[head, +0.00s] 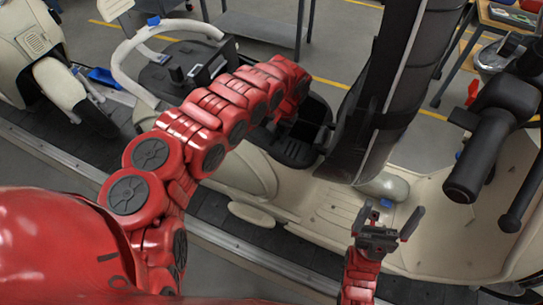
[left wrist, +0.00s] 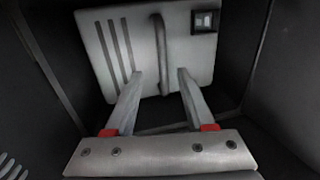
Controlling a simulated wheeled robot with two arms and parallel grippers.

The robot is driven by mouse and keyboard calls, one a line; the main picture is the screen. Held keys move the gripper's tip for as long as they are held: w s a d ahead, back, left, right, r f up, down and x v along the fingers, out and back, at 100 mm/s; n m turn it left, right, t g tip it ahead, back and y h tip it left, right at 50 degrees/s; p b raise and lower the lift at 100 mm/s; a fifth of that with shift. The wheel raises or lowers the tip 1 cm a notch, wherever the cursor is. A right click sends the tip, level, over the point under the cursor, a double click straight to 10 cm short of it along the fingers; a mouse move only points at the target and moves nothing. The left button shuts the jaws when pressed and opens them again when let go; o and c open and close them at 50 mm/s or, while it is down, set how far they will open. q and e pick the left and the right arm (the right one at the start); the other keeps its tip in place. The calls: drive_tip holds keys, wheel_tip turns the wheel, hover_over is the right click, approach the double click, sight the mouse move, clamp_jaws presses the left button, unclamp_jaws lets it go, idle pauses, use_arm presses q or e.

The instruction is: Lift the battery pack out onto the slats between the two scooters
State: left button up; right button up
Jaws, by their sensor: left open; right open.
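The battery pack (left wrist: 130,65) is a light grey block with a dark bar handle (left wrist: 162,55) across its top, lying inside a dark compartment in the left wrist view. My left gripper (left wrist: 160,74) is open, its fingers on either side of the near part of the handle; contact is not clear. In the head view my left arm reaches into the open under-seat bay (head: 318,118) of the nearer cream scooter (head: 325,205), and the pack is hidden there. My right gripper (head: 391,222) is open and empty above that scooter's footboard. Dark slats (head: 95,145) lie between the two scooters.
The other cream scooter (head: 30,45) stands at the upper left. The raised black seat (head: 388,85) stands upright right of the bay. The handlebar grip (head: 480,150) is at the right. A white tubular rail (head: 125,65) curves behind my left arm. Dark bay walls (left wrist: 262,50) surround the pack.

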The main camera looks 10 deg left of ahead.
sight(272, 144)
use_arm(q)
drive_tip(key=shift+s+a+f+p, duration=0.1)
drive_tip(key=shift+a+f+p, duration=0.15)
drive_tip(key=shift+f+p, duration=0.4)
drive_tip(key=shift+f, duration=0.35)
drive_tip(key=f, duration=0.2)
drive_tip(key=shift+a+f+p, duration=0.3)
drive_tip(key=shift+f+p, duration=0.05)
drive_tip(key=shift+w+a+f, duration=0.2)
drive_tip(key=shift+a+f, duration=0.05)
drive_tip(key=shift+f, duration=0.2)
clamp_jaws()
drive_tip(key=shift+d, duration=0.1)
idle(0.8)
